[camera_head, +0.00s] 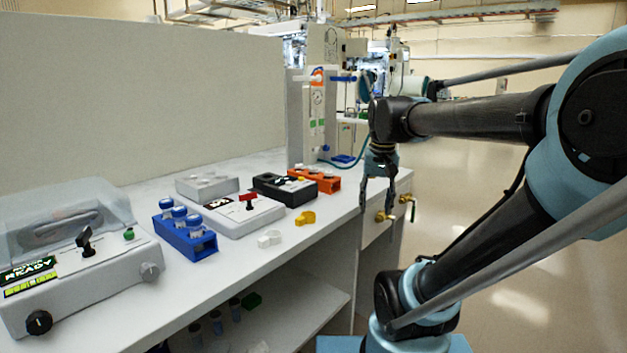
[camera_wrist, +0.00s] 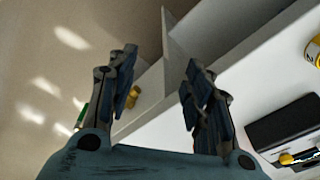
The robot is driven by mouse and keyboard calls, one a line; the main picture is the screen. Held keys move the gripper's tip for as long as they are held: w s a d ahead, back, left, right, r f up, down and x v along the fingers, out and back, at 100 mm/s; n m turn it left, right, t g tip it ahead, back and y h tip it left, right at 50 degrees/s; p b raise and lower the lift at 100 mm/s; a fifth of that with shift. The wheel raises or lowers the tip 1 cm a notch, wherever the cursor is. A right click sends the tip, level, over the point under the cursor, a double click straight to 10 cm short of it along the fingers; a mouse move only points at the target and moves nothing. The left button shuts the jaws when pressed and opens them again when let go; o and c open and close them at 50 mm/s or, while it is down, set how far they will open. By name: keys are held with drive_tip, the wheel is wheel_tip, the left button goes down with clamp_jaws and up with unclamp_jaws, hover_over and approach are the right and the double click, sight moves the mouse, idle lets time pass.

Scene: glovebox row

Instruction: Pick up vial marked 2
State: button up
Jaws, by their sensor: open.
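A yellow object with a dark mark like a 2 (camera_wrist: 313,50) is cut off by the right edge of the wrist view. A small yellow piece (camera_head: 305,218) lies near the counter's front edge, possibly the same object. Blue-capped vials (camera_head: 179,212) stand in a blue rack (camera_head: 205,245); their marks are too small to read.
A grey device with a red lever (camera_head: 265,215), a black box (camera_head: 285,190), an orange rack (camera_head: 328,183) and a white piece (camera_head: 270,238) occupy the counter (camera_head: 110,318). A lidded machine (camera_head: 75,280) stands left.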

drive_tip(key=w+a+r+m+g, duration=0.1)
drive_tip(key=w+a+r+m, duration=0.1)
drive_tip(key=w+a+r, duration=0.8)
drive_tip(key=w+a+r+m+g, duration=0.1)
drive_tip(key=w+a+r+m, duration=0.1)
drive_tip(key=w+a+r, duration=0.8)
hover_over(313, 168)
drive_tip(key=f, duration=1)
drive_tip(key=shift+w+d+f, duration=0.2)
drive_tip(key=shift+w+d, duration=0.05)
drive_tip(key=shift+w, duration=0.05)
drive_tip(key=shift+s+a+f, duration=0.1)
drive_tip(key=shift+a+f, duration=0.05)
drive_tip(key=shift+f, duration=1.2)
drive_tip(key=shift+a+f, duration=0.1)
drive_tip(key=shift+f, duration=1.2)
drive_tip(key=c, duration=1.1)
